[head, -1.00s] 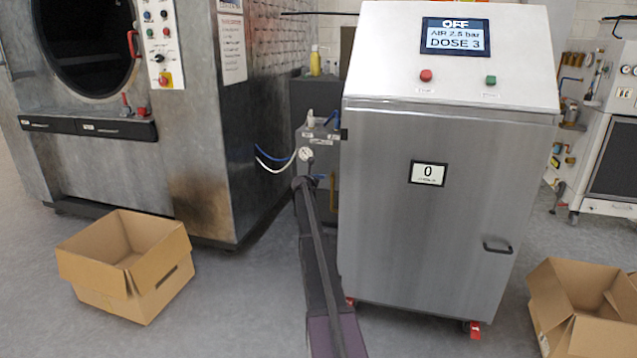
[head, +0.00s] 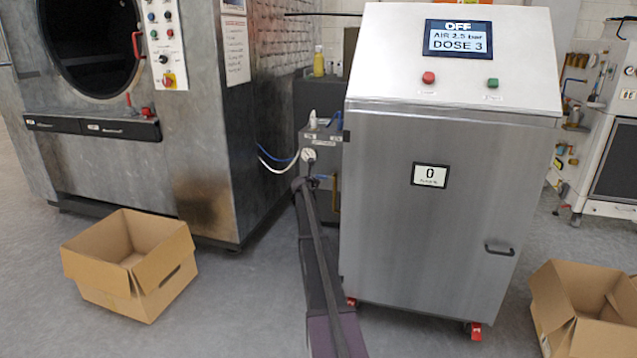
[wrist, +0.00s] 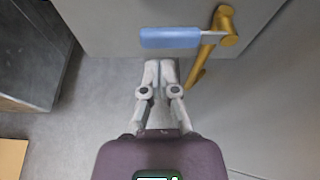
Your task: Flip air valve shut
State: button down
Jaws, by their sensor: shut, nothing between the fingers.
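The air valve shows in the wrist view as a brass body (wrist: 224,28) with a flat blue lever (wrist: 168,37). The lever lies level, pointing left from the brass body, and a brass pipe (wrist: 199,68) runs down below it. My gripper (wrist: 160,68) is shut and empty, its fingertips just below the blue lever in the picture. I cannot tell whether they touch it. In the head view my arm reaches to the narrow gap left of the steel cabinet (head: 420,240), and the gripper's fingers cannot be made out there.
The cabinet's screen (head: 458,39) reads OFF, AIR 2.5 bar, DOSE 3. A pressure gauge (head: 308,155) sits by the arm's end. The washer (head: 100,165) stands left. Open cardboard boxes stand on the floor at left (head: 110,290) and right (head: 557,325).

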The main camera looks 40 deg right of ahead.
jog(key=p+v, duration=0.2)
jog(key=v, duration=0.5)
jog(key=shift+s+a+r, duration=0.15)
jog(key=shift+s+a, duration=0.1)
jog(key=shift+a, duration=0.1)
